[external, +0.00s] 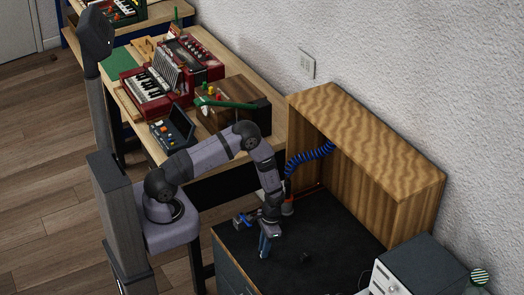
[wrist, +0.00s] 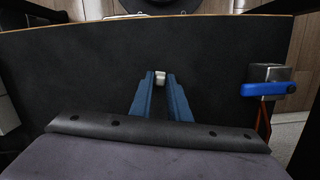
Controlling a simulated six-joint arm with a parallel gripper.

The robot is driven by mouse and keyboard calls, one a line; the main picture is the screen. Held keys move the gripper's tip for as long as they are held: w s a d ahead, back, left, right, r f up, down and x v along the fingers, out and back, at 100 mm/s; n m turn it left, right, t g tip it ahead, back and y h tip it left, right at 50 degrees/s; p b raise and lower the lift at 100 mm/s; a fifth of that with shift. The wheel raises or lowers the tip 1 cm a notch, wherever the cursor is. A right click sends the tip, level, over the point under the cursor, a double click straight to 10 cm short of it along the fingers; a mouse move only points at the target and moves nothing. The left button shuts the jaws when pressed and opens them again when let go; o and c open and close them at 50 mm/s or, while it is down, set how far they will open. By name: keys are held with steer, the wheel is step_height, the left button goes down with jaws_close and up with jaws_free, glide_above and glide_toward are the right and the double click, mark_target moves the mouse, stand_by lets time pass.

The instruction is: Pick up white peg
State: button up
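A small pale grey-white peg (wrist: 160,77) shows in the wrist view between the tips of my blue gripper fingers (wrist: 160,80). It fills the narrow gap, and both fingers appear to touch it. The fingers hide its sides, and I cannot tell whether it still rests on the bench. In the external view my gripper (external: 265,245) points down over the black bench top (external: 285,240). The peg cannot be made out there.
A metal block with a blue handle (wrist: 268,88) is at the right in the wrist view. A wooden cabinet (external: 370,140) and a grey box (external: 415,270) stand along the right side.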

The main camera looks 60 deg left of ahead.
jaws_close()
steer(key=shift+r, duration=0.2)
